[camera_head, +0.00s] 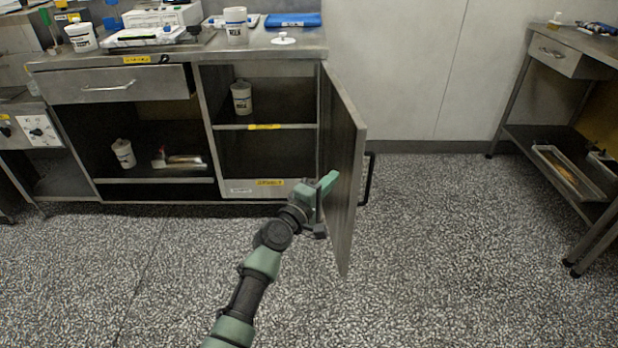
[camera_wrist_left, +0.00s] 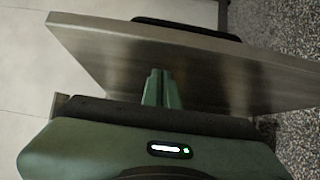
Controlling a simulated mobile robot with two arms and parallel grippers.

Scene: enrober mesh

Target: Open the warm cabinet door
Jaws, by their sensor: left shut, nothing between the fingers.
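The warm cabinet door (camera_head: 343,165) is a grey metal panel. It stands swung wide open toward me, hinged on the right side of the cabinet (camera_head: 322,47). Its black bar handle (camera_head: 368,178) is on the outer face, at the right. My left gripper (camera_head: 328,184) is on the inner side of the door, at its lower part, with its green fingers against or very close to the panel. In the left wrist view the shut fingers (camera_wrist_left: 161,88) point at the door (camera_wrist_left: 200,60), with nothing between them. Whether they touch is unclear. My right gripper is not in view.
Inside the cabinet, a white tub (camera_head: 242,98) stands on the upper shelf (camera_head: 270,126). A drawer (camera_head: 115,85) and open shelf are to the left. A side table (camera_head: 560,60) with a lower tray stands at the right. The speckled floor right of the door is clear.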

